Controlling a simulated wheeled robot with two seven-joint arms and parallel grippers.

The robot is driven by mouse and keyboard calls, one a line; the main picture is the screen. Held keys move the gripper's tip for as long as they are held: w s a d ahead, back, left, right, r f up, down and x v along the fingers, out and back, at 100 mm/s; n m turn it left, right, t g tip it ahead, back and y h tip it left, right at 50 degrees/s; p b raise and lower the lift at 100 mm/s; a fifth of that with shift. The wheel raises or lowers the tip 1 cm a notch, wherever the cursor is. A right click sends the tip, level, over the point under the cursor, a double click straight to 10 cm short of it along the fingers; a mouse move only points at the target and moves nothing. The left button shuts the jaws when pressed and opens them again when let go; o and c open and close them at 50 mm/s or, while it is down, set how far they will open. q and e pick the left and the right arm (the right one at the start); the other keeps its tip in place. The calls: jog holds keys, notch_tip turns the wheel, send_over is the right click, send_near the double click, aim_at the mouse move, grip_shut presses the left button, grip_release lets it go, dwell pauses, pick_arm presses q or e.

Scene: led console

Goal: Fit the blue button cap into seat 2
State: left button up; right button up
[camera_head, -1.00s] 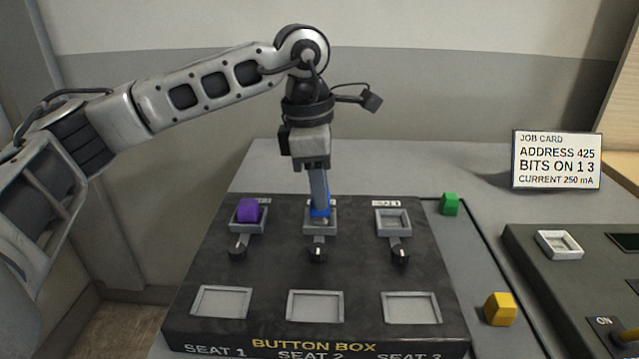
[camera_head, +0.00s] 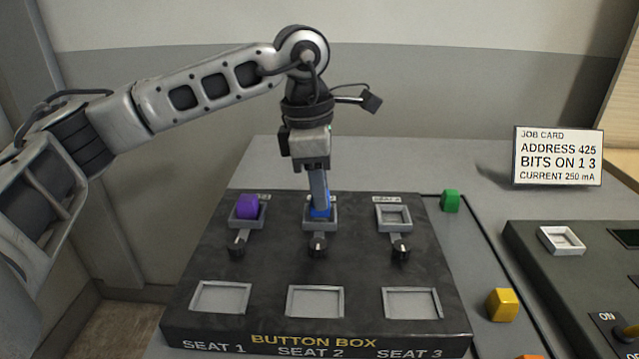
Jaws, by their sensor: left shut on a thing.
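The blue button cap (camera_head: 320,212) is at the middle square seat, seat 2 (camera_head: 334,224), in the back row of the black button box (camera_head: 265,275). My left gripper (camera_head: 320,203) points straight down over that seat and is shut on the blue cap. The fingers hide much of the cap, so I cannot tell whether it sits fully down in the seat. The purple cap (camera_head: 248,206) is in seat 1, at the left. Seat 3 (camera_head: 393,217), at the right, is empty. My right gripper is not in view.
A green cap (camera_head: 450,200) and a yellow cap (camera_head: 502,304) lie right of the box. An orange piece (camera_head: 531,356) shows at the bottom edge. A dark console (camera_head: 560,270) stands at the right, with a job card (camera_head: 557,156) behind it.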

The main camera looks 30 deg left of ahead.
pick_arm(q)
jog(key=shift+f+b, duration=0.5)
jog(key=shift+f, duration=0.15)
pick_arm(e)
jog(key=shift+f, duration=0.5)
pick_arm(q)
jog(key=o, duration=1)
notch_tip(320, 180, up, 2)
jog(key=shift+a, duration=0.1)
jog(key=r, duration=0.4)
jog(key=a+r+p, duration=0.1)
jog(key=r, duration=0.9)
jog(key=shift+s+a+p, duration=0.3)
jog(key=shift+s+p, duration=0.05)
jog(key=shift+s, duration=0.05)
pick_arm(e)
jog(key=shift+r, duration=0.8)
